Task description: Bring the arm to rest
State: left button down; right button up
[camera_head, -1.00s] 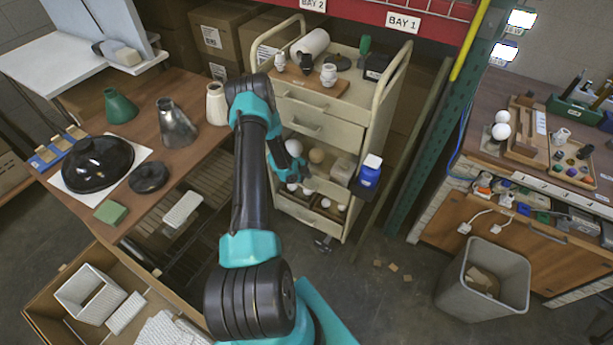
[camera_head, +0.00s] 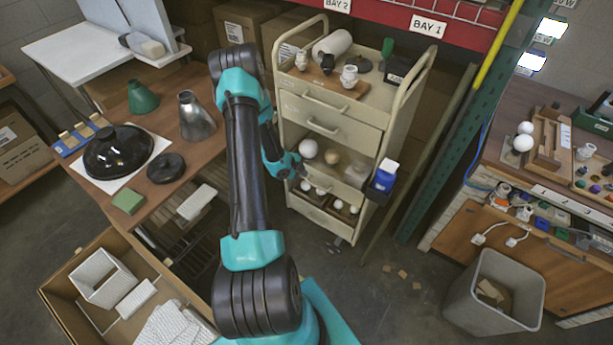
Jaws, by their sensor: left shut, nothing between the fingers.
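My left arm (camera_head: 245,175) rises from the bottom centre, bends at a high elbow and comes down to my left gripper (camera_head: 299,174). The gripper is in front of the left side of the beige drawer cart (camera_head: 335,105), close to an open drawer holding a white bulb (camera_head: 308,149) and a tan ball (camera_head: 332,158). Its fingers are small and partly hard to make out, but it is shut and empty. Whether it touches the cart cannot be told. My right gripper is not in view.
A wooden table (camera_head: 215,150) at left holds a black lamp shade (camera_head: 118,150), a metal shade (camera_head: 195,116) and a green shade (camera_head: 142,97). A grey bin (camera_head: 495,292) stands right.

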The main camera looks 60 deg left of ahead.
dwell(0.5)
pick_arm(q)
jog(key=w+d+n+g+h, duration=0.1)
jog(key=w+d+n, duration=0.25)
jog(key=d, duration=0.75)
jog(key=w+d+n+g+h, duration=0.15)
jog(key=d+n, duration=0.25)
jog(key=d, duration=0.7)
jog(key=s+d+r+n+g, duration=0.1)
jog(key=s+d+n, duration=0.1)
jog(key=d, duration=0.4)
jog(key=s+d+r+n+g, duration=0.1)
jog(key=s+d+n, duration=0.1)
jog(key=d, duration=0.4)
jog(key=s+d+r+n+g+y, duration=0.1)
jog(key=s+d+n, duration=0.2)
jog(key=d, duration=0.3)
jog(key=shift+s+d+r+g, duration=0.2)
jog(key=shift+s+g, duration=0.15)
jog(key=shift+s, duration=0.45)
jog(key=shift+a, duration=0.1)
